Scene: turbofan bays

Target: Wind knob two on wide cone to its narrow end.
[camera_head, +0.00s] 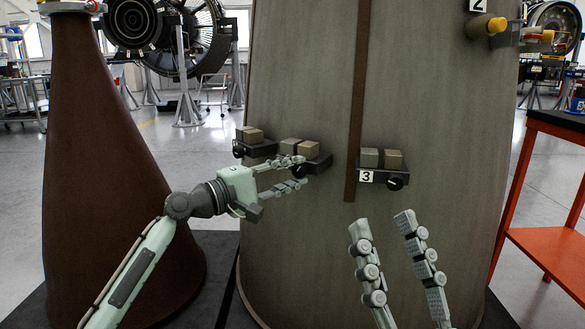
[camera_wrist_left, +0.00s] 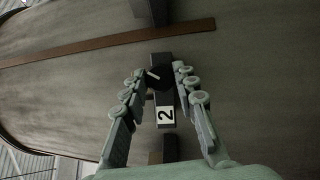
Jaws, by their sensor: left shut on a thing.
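The wide cone (camera_head: 300,235) is a big grey-brown body filling the middle of the head view. A dark block with two tan cubes (camera_head: 302,147) is mounted on it; in the left wrist view this block bears a white label 2 (camera_wrist_left: 166,115). Its round black knob two (camera_wrist_left: 160,79) has a pale pointer mark. My left gripper (camera_head: 302,172) is shut on knob two, with one finger on each side, as the left wrist view (camera_wrist_left: 161,74) shows. The fingers partly hide the knob. My right gripper (camera_head: 382,222) is open and empty, low in front of the cone.
Similar knob blocks sit left (camera_head: 262,150) and right, the right one labelled 3 (camera_head: 366,176). A brown vertical strip (camera_head: 357,110) runs between. A narrower brown cone (camera_head: 95,150) stands left, an orange-shelved stand (camera_head: 555,250) right. A yellow-ended fixture (camera_head: 490,25) juts out upper right.

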